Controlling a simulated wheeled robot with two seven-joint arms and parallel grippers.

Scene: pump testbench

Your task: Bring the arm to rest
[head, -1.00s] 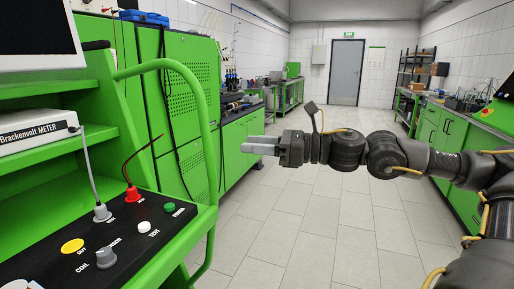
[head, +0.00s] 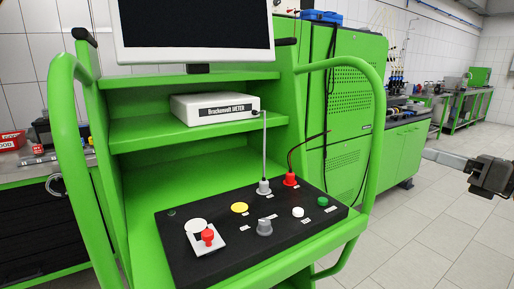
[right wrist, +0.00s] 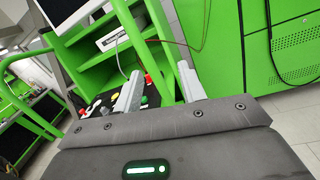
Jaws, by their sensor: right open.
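My right gripper (head: 432,154) is at the right edge of the head view, held in the air to the right of the green cart (head: 378,140). Its fingers point left, toward the cart, and touch nothing. In the right wrist view its two pale fingers (right wrist: 160,88) stand apart with nothing between them. Most of my right arm is outside the head view. My left gripper does not show.
The cart carries a black control panel (head: 285,250) with knobs and plugged leads, a white meter (head: 215,108) and a monitor (head: 195,25). A green cabinet (head: 350,100) stands behind. The tiled floor (head: 440,235) at right is clear.

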